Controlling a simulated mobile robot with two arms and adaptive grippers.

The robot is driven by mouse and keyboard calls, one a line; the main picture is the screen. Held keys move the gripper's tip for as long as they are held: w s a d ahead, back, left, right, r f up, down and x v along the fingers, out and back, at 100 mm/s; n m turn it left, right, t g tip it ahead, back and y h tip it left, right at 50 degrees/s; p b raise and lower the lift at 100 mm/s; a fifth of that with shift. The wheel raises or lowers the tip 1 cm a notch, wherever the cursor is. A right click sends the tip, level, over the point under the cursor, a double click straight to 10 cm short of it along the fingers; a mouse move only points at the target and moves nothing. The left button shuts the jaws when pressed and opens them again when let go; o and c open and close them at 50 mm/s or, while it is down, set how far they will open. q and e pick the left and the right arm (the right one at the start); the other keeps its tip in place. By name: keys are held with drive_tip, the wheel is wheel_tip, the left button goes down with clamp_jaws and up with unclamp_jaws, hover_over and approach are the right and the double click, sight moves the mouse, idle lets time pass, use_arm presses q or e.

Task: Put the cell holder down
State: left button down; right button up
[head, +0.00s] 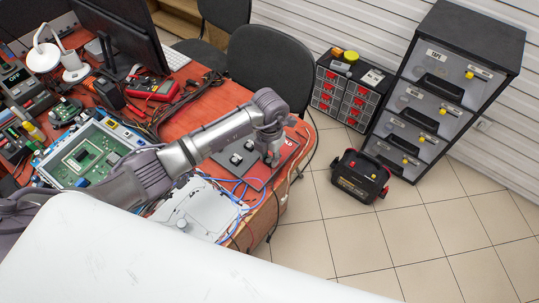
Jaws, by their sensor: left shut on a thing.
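My left gripper (272,158) points down over the right end of the red-brown table (205,85). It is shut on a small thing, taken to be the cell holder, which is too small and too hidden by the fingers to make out. Just under and left of the gripper lies a dark grey plate (232,170) with small light knobs on it. I cannot tell whether the held thing touches the plate or the table. My right gripper is out of view.
A white housing (195,208) with blue cables lies left of the plate. An open case with a green board (85,155), a monitor (125,35) and tools crowd the left. A chair (270,65) stands behind. Drawer units (440,85) and a black-red box (360,177) stand right.

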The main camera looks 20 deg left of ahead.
sight(270, 160)
use_arm(q)
drive_tip(key=shift+f, duration=0.15)
drive_tip(key=c, duration=0.9)
unclamp_jaws()
drive_tip(key=shift+o, duration=0.2)
drive_tip(key=shift+r, duration=0.3)
wheel_tip(270, 160, up, 12)
drive_tip(key=b, duration=0.1)
drive_tip(key=shift+f, duration=0.1)
